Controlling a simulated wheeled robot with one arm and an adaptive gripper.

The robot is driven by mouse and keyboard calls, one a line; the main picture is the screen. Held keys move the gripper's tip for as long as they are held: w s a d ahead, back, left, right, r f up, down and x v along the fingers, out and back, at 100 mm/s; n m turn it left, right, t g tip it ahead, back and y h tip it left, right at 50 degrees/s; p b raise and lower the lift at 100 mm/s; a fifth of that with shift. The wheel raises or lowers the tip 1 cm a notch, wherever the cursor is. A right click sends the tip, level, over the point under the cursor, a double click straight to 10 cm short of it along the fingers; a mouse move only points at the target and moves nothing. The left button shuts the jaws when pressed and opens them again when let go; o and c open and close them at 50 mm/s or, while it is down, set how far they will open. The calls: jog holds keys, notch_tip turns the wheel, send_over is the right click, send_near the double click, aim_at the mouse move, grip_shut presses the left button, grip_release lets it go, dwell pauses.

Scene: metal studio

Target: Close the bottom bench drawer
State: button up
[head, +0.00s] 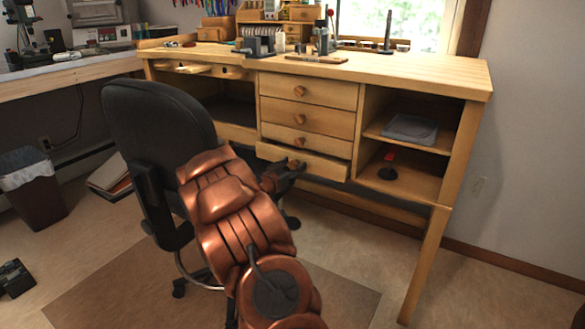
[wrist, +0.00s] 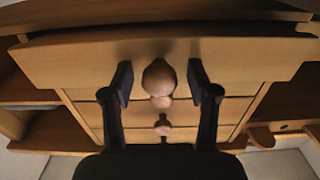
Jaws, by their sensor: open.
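The wooden bench (head: 400,67) has a stack of drawers in its middle. The bottom bench drawer (head: 328,165) stands out past the drawer fronts above it, so it is partly open. My gripper (head: 293,166) is in front of this drawer, partly hidden behind my own copper arm. In the wrist view, the drawer front (wrist: 235,58) spans the top of the picture. My gripper (wrist: 160,82) is open there, with one dark finger on each side of the round wooden knob (wrist: 158,74). Gaps show between the knob and both fingers.
A black office chair (head: 158,135) stands close on the left of my arm. Open shelves on the right of the drawers hold a grey flat item (head: 410,129). A waste bin (head: 33,190) is at the far left. The floor right of my arm is clear.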

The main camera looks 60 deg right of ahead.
jog(key=shift+d, duration=0.15)
grip_shut()
dwell(0.5)
